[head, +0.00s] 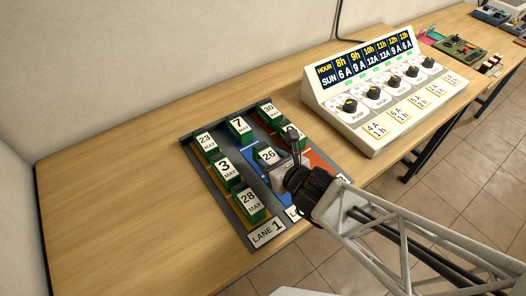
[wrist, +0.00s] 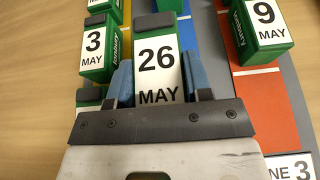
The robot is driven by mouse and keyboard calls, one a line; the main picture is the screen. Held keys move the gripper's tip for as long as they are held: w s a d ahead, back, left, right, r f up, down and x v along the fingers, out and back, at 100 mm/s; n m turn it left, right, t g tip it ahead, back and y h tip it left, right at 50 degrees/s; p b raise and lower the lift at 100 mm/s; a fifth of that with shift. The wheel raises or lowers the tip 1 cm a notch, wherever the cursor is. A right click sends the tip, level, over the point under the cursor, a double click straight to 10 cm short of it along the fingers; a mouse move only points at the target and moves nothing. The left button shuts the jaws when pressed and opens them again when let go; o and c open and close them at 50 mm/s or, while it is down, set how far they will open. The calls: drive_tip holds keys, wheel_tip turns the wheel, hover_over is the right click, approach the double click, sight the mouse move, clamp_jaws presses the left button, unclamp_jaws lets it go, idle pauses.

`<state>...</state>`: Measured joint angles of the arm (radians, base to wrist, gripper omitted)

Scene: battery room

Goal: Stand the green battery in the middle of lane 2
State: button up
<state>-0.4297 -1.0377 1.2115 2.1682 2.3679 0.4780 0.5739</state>
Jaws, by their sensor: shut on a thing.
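The green battery labelled 26 MAY (head: 267,155) is upright over the middle part of blue lane 2 (head: 248,154); I cannot tell whether its base touches the lane. My gripper (head: 276,166) is shut on it. In the wrist view, the blue fingertips of my gripper (wrist: 156,85) press the sides of the 26 MAY battery (wrist: 157,58). The grey tray (head: 204,184) has yellow lane 1, blue lane 2 and red lane 3. My gripper and arm hide the front of lane 2 and part of lane 3 in the head view.
Green batteries 23 MAY (head: 205,142), 3 MAY (head: 226,172) and 28 MAY (head: 249,203) stand in lane 1. Battery 7 (head: 238,127) is at the back of lane 2, 30 (head: 268,110) at the back of lane 3. Battery 9 MAY (wrist: 262,28) stands in lane 3.

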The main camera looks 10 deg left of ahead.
sight(263, 144)
drive_tip(key=w+a, duration=0.1)
drive_tip(key=w, duration=0.1)
drive_tip(key=w+a, duration=0.1)
drive_tip(key=w, duration=0.1)
drive_tip(key=w+a, duration=0.1)
drive_tip(key=w, duration=0.1)
drive_tip(key=shift+a+f, duration=0.25)
drive_tip(key=shift+a, duration=0.05)
drive_tip(key=shift+f, duration=0.1)
drive_tip(key=shift+f, duration=1.65)
drive_tip(key=shift+f, duration=0.2)
drive_tip(key=o, duration=1.3)
drive_tip(key=shift+r, duration=0.1)
drive_tip(key=shift+s+d+r, duration=0.25)
drive_tip(key=shift+s+d, duration=0.05)
drive_tip(key=shift+d, duration=0.05)
drive_tip(key=v, duration=1.1)
